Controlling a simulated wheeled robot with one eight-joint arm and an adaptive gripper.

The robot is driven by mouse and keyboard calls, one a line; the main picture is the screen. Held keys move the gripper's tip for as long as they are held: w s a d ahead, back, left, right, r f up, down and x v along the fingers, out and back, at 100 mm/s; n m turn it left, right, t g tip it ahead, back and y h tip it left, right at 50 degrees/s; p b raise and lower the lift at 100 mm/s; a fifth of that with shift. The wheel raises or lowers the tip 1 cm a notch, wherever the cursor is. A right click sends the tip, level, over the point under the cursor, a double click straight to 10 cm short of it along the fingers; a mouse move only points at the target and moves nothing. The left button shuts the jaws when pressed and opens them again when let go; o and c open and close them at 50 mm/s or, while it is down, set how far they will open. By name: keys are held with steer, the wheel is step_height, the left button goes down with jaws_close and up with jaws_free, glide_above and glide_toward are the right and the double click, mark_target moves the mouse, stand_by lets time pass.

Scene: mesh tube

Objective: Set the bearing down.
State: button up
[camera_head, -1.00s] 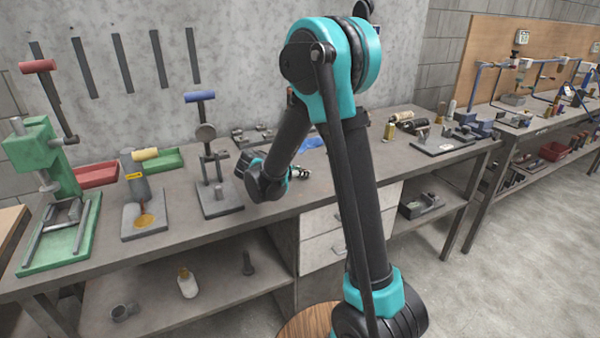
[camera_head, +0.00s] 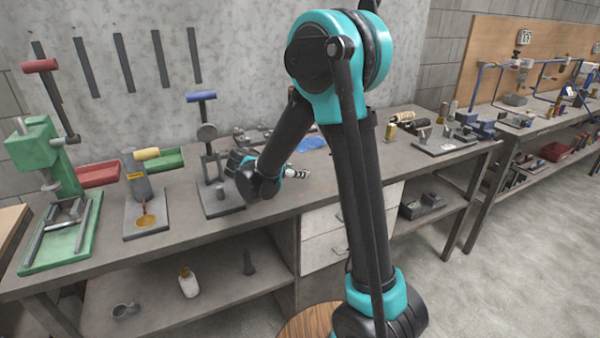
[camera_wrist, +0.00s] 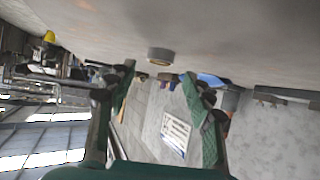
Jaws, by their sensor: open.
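The bearing (camera_wrist: 160,56) is a short grey-tan ring with a darker rim. In the wrist view, where the bench appears upside down at the top, it rests against the bench top (camera_wrist: 230,35). My gripper (camera_wrist: 156,76) has its two green-padded fingers spread wide, with nothing between them. The bearing lies just beyond the fingertips, roughly centred between them and apart from both. In the head view my gripper (camera_head: 298,174) is low over the middle of the bench, pointing right. I cannot make out the bearing there.
A blue item (camera_head: 312,143) lies behind my gripper. An upright press with a blue handle (camera_head: 200,97) stands close to the left of my wrist. A green press (camera_head: 35,150) is at the far left, and a fixture plate (camera_head: 440,146) is at the right.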

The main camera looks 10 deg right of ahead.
steer(key=v, duration=0.8)
